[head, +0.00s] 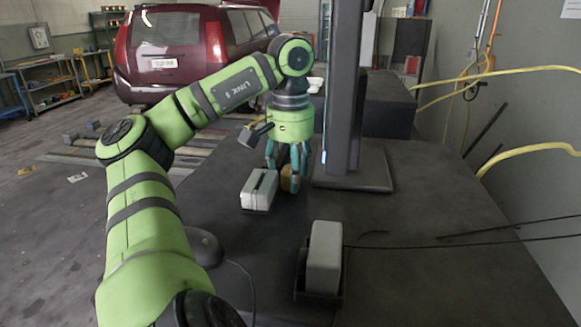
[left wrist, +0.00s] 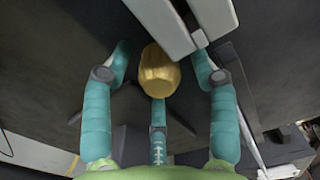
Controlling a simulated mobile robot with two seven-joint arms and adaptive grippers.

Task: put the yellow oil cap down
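The yellow oil cap (head: 287,178) is on the dark bench top, partly hidden behind my left gripper's fingers. It looks to be resting on the surface. My left gripper (head: 288,180) points straight down over it, with its teal fingers around the cap. In the left wrist view the cap (left wrist: 159,72) lies between the spread fingers (left wrist: 161,75). A gap shows on the cap's left and right sides. Whether the third finger, below the cap in that view, touches it cannot be told. My right gripper is not in view.
A white box with a dark slot (head: 259,191) stands close left of the cap. A dark monitor stand (head: 352,170) is close on the right. A pale block (head: 325,245) sits in a black tray (head: 318,294) nearer me. A grey mouse (head: 203,245) lies front left.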

